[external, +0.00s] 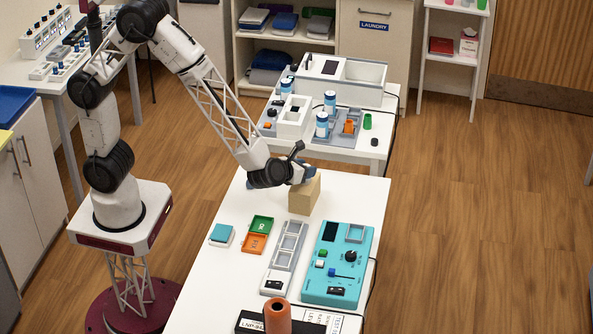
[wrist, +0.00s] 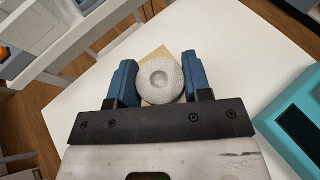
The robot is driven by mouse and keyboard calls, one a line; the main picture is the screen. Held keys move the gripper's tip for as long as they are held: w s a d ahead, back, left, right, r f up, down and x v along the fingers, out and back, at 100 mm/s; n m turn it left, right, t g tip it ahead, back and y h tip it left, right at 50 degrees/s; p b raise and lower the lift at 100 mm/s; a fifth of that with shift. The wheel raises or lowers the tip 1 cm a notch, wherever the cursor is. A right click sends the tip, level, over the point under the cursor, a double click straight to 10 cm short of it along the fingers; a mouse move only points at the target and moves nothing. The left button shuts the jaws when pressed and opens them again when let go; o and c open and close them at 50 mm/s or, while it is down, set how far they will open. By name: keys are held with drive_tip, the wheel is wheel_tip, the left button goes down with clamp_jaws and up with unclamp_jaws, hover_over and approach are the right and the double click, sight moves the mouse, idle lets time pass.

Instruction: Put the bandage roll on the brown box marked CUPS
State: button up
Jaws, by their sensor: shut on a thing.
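The brown box (external: 303,198) stands on the white table, directly below my gripper (external: 305,173) in the external view. In the wrist view the tan top of the box (wrist: 153,56) shows behind the roll. I cannot tell whether the roll touches the box. The roll is hidden in the external view, and no marking on the box is readable.
A teal device (external: 341,265) and a grey tray strip (external: 286,245) lie in front of the box. Green (external: 260,225) and orange (external: 255,243) trays lie to the left. An orange-brown cylinder (external: 277,316) stands at the front edge. Table around the box is clear.

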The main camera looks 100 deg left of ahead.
drive_tip(key=shift+f, duration=0.1)
drive_tip(key=o, duration=0.9)
drive_tip(key=shift+v, duration=6.05)
